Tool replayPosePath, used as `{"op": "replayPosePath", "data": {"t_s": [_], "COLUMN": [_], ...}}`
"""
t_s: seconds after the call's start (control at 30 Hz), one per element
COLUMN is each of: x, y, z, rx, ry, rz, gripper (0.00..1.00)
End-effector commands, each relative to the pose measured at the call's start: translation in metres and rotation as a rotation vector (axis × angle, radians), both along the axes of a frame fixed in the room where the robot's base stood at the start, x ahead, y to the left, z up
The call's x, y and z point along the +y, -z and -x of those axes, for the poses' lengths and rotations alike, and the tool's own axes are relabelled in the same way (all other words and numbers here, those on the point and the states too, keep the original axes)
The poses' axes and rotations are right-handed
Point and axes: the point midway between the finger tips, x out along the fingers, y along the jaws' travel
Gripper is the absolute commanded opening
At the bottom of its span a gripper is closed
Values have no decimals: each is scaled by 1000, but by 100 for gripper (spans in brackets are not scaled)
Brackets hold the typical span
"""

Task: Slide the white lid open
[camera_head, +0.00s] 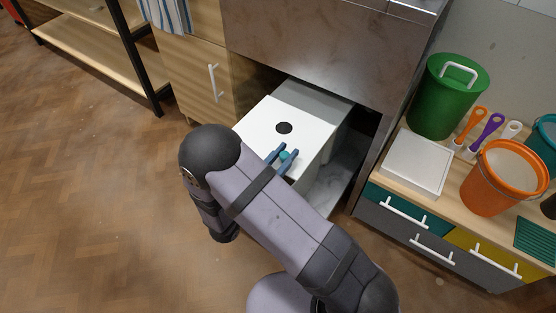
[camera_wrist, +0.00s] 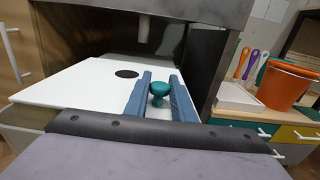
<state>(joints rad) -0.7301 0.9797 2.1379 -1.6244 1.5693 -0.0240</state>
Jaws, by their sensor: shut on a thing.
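The white lid (camera_head: 262,132) is a flat panel under a metal hood, with a dark round spot (camera_head: 284,128) and a small teal knob (camera_head: 285,155). In the wrist view the lid (camera_wrist: 75,90) fills the middle left, and the teal knob (camera_wrist: 158,90) stands up from it. My gripper (camera_head: 287,151) has its blue fingers on either side of the knob and is shut on it; the wrist view also shows the fingers (camera_wrist: 160,77) flanking it. The lid's near edge is partly hidden by my arm and gripper.
The metal hood (camera_head: 310,45) hangs over the lid's back. A grey recess (camera_head: 335,180) lies to the lid's right. At right, a counter holds a green bin (camera_head: 445,105), a white tray (camera_head: 415,163) and an orange bucket (camera_head: 490,190). Open wooden floor (camera_head: 100,200) is at left.

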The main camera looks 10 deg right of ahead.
Motion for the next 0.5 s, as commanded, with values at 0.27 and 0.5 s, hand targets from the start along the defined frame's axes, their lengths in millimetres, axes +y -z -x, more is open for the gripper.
{"op": "replayPosePath", "data": {"t_s": [0.27,0.5], "x": [-3,-3], "y": [0,0], "z": [-4,-4], "rx": [-2,-1], "ry": [-2,-2], "rz": [-1,0], "gripper": [0,40]}}
